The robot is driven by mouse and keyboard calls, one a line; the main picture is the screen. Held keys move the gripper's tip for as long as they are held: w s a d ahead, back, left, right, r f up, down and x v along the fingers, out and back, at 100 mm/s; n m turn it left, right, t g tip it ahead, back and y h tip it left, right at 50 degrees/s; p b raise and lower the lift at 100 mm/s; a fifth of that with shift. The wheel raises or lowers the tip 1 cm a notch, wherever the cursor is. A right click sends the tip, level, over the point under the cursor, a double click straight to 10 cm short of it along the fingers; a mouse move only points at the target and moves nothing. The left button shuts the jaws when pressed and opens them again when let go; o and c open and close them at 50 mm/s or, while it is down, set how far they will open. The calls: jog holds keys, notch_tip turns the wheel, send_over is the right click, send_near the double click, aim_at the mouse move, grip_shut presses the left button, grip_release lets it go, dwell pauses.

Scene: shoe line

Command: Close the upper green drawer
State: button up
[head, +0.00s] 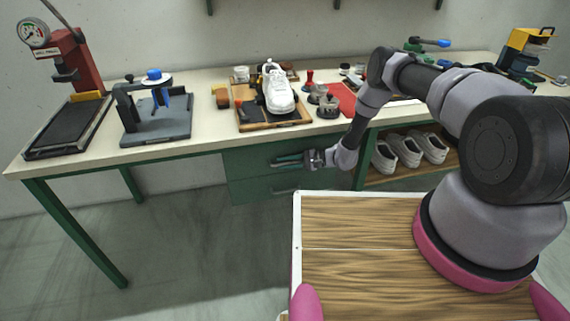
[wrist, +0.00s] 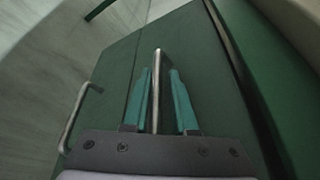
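The upper green drawer (head: 245,160) is in the cabinet under the bench. Its front looks close to flush in the head view, but I cannot tell whether a small gap remains. In the wrist view, its front (wrist: 200,65) fills the middle, with a dark line along its right edge. The metal handle (wrist: 157,65) lies between the teal fingers of my gripper (wrist: 160,80). The fingers stand apart, with a visible gap beside the handle. In the head view my gripper (head: 287,160) points left in front of the upper drawer and hides its handle.
The lower drawer (head: 255,190) is below; its handle (wrist: 78,115) shows at the left in the wrist view. The bench top (head: 210,135) holds a shoe tray (head: 268,126) and several tools. White shoes (head: 408,150) sit on a shelf at right. Floor is clear at left.

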jog(key=v, duration=1)
jog(key=shift+d+r, duration=0.15)
jog(key=shift+d, duration=0.25)
